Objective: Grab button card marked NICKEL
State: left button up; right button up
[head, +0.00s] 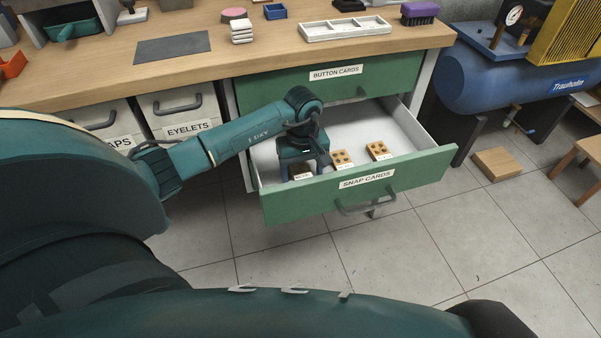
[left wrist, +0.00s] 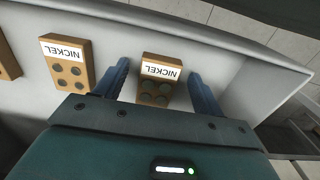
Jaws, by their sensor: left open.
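The open drawer (head: 410,172) is labelled SNAP CARDS and holds small brown cards. The shut drawer (head: 300,85) above it is labelled BUTTON CARDS. My left gripper (head: 303,168) points down into the open drawer, over the leftmost card (head: 301,174), which it partly hides. In the left wrist view my left gripper (left wrist: 160,72) is open. Its fingers stand on either side of a card marked NICKEL (left wrist: 155,92) with dull round spots, apparently not closed on it. A second card marked NICKEL (left wrist: 68,70) lies to its left. My right gripper is not in view.
Two more cards (head: 342,159) (head: 378,151) lie to the right in the drawer. The drawer's front panel (head: 420,170) and side walls bound the gripper. A blue compressor (head: 490,80) stands at right; a white tray (head: 345,28) is on the workbench.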

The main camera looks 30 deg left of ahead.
pick_arm(q)
jog(key=shift+f, duration=0.3)
jog(key=shift+c, duration=0.4)
jog(key=c, duration=1)
jog(key=shift+r, duration=0.1)
